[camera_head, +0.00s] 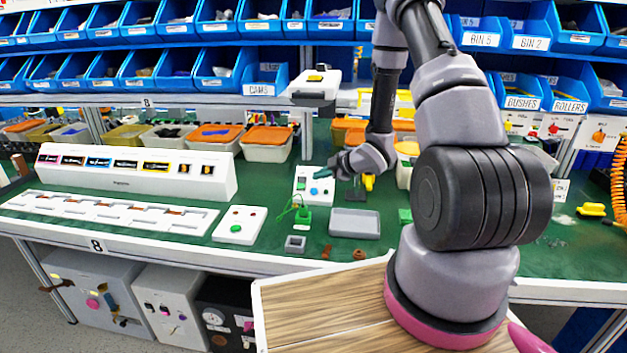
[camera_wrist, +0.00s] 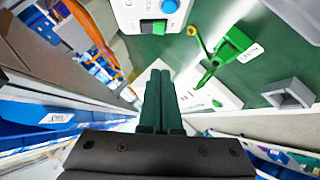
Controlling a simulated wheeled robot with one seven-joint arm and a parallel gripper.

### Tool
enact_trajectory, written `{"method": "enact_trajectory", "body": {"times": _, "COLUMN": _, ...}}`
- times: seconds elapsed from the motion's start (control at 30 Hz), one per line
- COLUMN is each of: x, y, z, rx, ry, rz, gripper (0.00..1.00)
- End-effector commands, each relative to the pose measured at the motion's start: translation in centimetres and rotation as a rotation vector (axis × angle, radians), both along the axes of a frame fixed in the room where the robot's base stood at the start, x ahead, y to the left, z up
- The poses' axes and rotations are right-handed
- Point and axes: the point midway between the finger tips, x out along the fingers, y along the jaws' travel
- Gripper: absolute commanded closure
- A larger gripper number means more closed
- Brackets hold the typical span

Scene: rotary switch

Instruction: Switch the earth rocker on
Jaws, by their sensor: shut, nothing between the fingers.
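A white switch box (camera_head: 302,194) with a blue round knob (camera_head: 314,191) stands on the green bench top, left of my wrist. In the wrist view the box's panel (camera_wrist: 129,14) shows at the top edge, cut off by the frame. It carries the blue knob (camera_wrist: 170,6) and a rocker (camera_wrist: 153,27), part green and part black. Its lettering is too small to read, so I cannot tell which rocker is the earth one. My gripper (camera_wrist: 159,73) is shut and empty, its dark green fingers side by side, pointing towards the panel. In the head view my gripper (camera_head: 323,172) is over the box's upper right, contact unclear.
A green clamp-like part (camera_wrist: 231,45) and a grey square block (camera_wrist: 289,92) lie beside the box. A white box with a green button (camera_head: 236,228) is to the left, a grey tray (camera_head: 355,223) to the right. Lidded bins (camera_head: 266,143) stand behind.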

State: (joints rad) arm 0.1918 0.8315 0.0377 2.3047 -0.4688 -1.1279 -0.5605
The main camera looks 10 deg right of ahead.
Motion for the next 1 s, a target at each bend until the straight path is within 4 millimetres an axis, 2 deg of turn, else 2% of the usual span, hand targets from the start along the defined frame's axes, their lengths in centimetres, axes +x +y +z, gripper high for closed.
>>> {"method": "enact_trajectory", "body": {"times": 0.43, "x": 6.2, "y": 4.6, "z": -5.1, "rx": 0.0, "ry": -0.001, "rz": 0.003, "gripper": 1.0}}
{"method": "enact_trajectory", "body": {"times": 0.7, "x": 8.0, "y": 3.5, "z": -7.6, "rx": 0.0, "ry": 0.0, "rz": 0.0, "gripper": 1.0}}
{"method": "enact_trajectory", "body": {"times": 1.0, "x": 8.3, "y": 3.3, "z": -8.0, "rx": 0.0, "ry": 0.0, "rz": 0.0, "gripper": 1.0}}
